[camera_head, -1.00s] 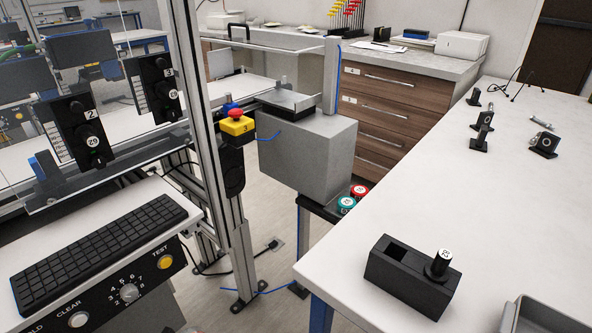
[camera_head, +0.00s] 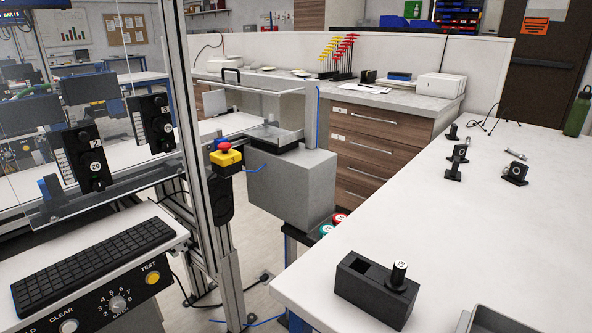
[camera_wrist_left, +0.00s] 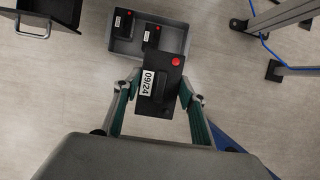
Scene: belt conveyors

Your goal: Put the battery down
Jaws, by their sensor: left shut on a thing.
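My left gripper (camera_wrist_left: 159,90) is shut on a dark battery (camera_wrist_left: 168,72) in the left wrist view. The battery has a red round cap and a white label reading 09/24. It is held above the floor and overlaps the near edge of a grey tray (camera_wrist_left: 124,48). Two smaller-looking dark batteries with white labels, a nearer one (camera_wrist_left: 151,38) and a farther one (camera_wrist_left: 122,21), show in the tray. I cannot tell the height between the held battery and the tray. Neither gripper shows in the head view.
In the head view a white table (camera_head: 440,230) on the right carries a black two-slot block (camera_head: 376,293) with a black cylinder (camera_head: 398,272) in one slot. A grey tray edge (camera_head: 490,322) shows at bottom right. A keyboard panel (camera_head: 95,262) and frame post (camera_head: 196,150) stand left.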

